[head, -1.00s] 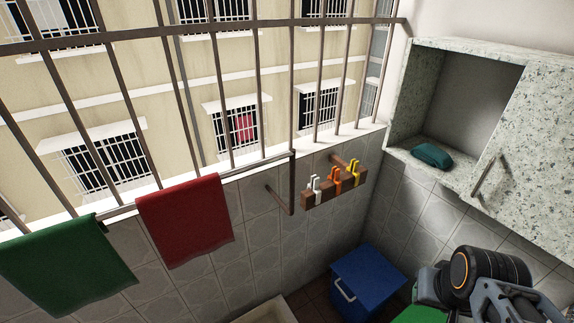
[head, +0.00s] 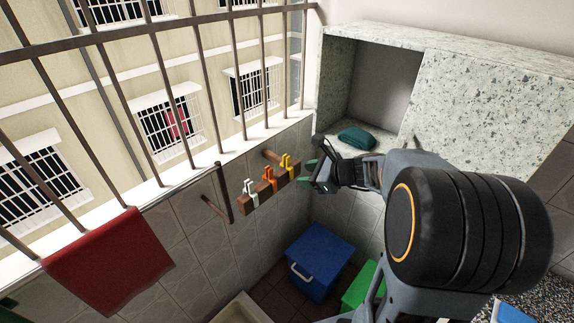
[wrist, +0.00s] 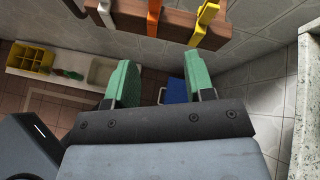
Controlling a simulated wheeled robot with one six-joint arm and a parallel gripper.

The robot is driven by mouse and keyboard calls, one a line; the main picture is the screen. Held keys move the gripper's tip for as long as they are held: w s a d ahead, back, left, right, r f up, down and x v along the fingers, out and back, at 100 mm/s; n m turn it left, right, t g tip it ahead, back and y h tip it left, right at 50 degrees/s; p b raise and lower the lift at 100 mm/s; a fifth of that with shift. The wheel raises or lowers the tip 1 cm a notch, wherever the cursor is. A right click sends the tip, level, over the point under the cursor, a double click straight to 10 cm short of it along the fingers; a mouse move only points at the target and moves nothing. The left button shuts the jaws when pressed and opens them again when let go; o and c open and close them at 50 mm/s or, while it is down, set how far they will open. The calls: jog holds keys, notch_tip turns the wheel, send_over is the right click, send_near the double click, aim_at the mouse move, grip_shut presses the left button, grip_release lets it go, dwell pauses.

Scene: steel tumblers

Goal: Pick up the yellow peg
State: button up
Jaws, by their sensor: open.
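The yellow peg (head: 287,164) is clipped on a brown wooden rail (head: 262,193) on the tiled wall, at the rail's right end, beside an orange peg (head: 269,178) and a white peg (head: 250,191). My gripper (head: 310,172) is just to the right of the yellow peg in the head view, apart from it. In the wrist view my gripper (wrist: 148,84) shows two green fingertips spread wide with nothing between them.
A speckled cabinet with an open niche holding a teal cloth (head: 356,138) stands right of the rail. Window bars (head: 195,75) rise at left, with a red towel (head: 108,260) hanging there. A blue box (head: 318,262) and green box (head: 362,286) stand below.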

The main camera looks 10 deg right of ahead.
aim_at(289, 158)
jog(key=w+m, duration=0.1)
jog(key=w, duration=0.2)
jog(key=w+f+m+t, duration=0.1)
jog(key=w+m, duration=0.1)
jog(key=w, duration=0.1)
jog(key=w+f+m+t+p, duration=0.1)
jog(key=w, duration=0.2)
jog(key=shift+w+m+h, duration=0.1)
jog(key=shift+m+h, duration=0.3)
jog(key=shift+p+x, duration=0.8)
jog(key=shift+x, duration=2.1)
grip_shut()
